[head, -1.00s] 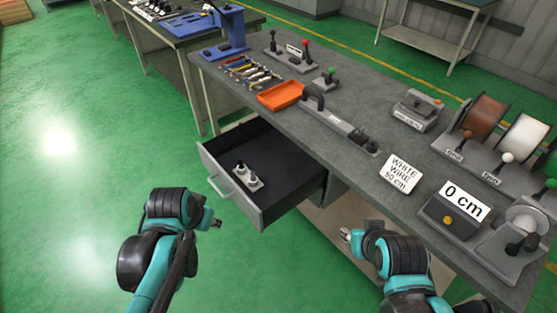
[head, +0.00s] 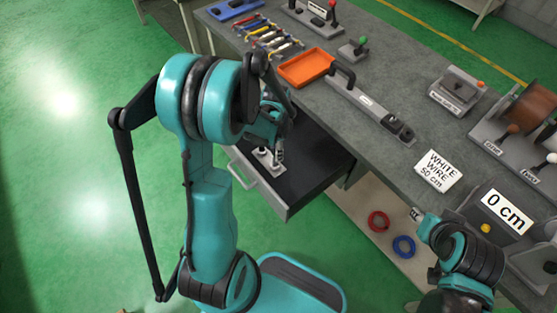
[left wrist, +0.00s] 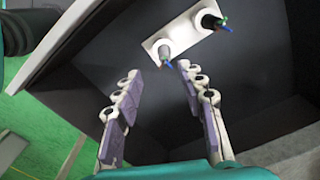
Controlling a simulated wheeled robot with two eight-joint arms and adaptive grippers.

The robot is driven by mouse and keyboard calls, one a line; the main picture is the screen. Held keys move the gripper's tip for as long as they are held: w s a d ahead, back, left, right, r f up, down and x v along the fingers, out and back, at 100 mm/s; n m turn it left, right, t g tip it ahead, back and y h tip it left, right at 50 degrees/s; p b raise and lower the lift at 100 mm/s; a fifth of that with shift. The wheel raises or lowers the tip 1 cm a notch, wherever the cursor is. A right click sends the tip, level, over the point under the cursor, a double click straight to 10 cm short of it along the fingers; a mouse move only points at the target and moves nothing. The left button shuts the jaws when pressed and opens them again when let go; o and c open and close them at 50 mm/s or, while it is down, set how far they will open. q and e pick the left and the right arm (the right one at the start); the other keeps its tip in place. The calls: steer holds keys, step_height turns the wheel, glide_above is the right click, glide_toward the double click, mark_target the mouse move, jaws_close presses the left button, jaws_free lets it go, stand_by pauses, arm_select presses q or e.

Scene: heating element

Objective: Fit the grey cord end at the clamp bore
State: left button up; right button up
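In the open drawer (head: 315,168), a white holder (left wrist: 185,34) carries two upright cord ends. The nearer one is a grey cord end (left wrist: 165,52) with thin coloured wire tips; the other is a darker cord end (left wrist: 209,20) with blue and green tips. My left gripper (left wrist: 157,72) is open and empty, its fingers either side of the space just in front of the grey cord end. In the head view my left gripper (head: 280,152) reaches down over the holder and partly hides it. My right gripper (head: 417,214) is near the bench's front edge, its fingers too small to judge. I cannot make out a clamp bore.
On the bench are an orange tray (head: 306,67), a grey rail fixture (head: 372,108), a "WHITE WIRE 50 cm" sign (head: 436,170), a "0 cm" display (head: 506,213) and wire spools. Red and blue coils (head: 403,246) lie on the shelf below. The drawer walls stand close around the left gripper.

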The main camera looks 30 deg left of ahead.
mark_target(275, 163)
arm_select(q)
steer(key=f+b, duration=0.1)
steer(key=f, duration=0.2)
steer(key=f+b, duration=0.1)
steer(key=f, duration=0.1)
steer(key=shift+w+a+f+b, duration=0.15)
steer(key=shift+w+a+b, duration=0.1)
steer(key=shift+a+b, duration=0.15)
jaws_close()
steer(key=shift+r, duration=0.2)
